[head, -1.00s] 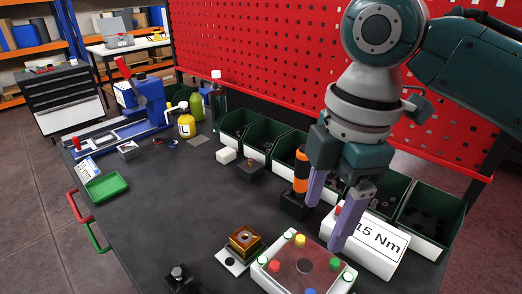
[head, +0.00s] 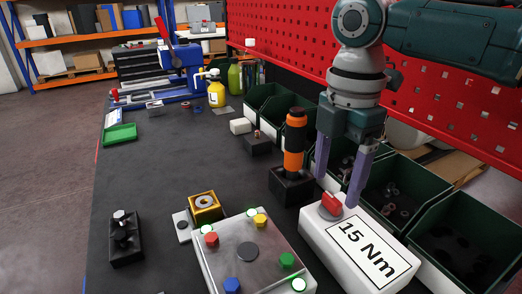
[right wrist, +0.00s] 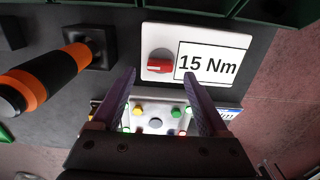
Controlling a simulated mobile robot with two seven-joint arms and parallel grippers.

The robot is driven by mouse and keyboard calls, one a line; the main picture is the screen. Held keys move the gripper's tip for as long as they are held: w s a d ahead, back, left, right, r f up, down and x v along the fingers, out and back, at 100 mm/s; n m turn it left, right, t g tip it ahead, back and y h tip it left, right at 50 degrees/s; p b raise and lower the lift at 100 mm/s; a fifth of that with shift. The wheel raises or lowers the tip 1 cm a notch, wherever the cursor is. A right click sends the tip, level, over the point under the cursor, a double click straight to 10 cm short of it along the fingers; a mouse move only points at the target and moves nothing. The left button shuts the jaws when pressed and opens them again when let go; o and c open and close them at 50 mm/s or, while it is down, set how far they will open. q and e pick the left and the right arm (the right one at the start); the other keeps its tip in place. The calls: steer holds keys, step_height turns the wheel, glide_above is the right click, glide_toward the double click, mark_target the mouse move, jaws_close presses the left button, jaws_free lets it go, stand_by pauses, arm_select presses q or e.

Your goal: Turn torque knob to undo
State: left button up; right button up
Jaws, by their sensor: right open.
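The torque knob (head: 331,203) is a red knob on a round base at the left end of a white box (head: 316,222) labelled "15 Nm". It also shows in the right wrist view (right wrist: 160,66), left of the label, with its red grip lying roughly sideways. My right gripper (head: 335,190) has purple fingers pointing down. It is open and empty, with its fingertips close above the knob in the head view. In the right wrist view the fingers (right wrist: 160,75) stand apart, with the knob beyond and between them. My left gripper is not in view.
An orange and black screwdriver (head: 294,145) stands upright in a black holder just left of the knob. A plate with several coloured knobs (head: 215,265) lies in front left. Green bins (head: 452,240) line the back right. The table's left middle is clear.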

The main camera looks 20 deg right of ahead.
mark_target(332, 203)
steer(key=shift+f, duration=1.45)
jaws_close()
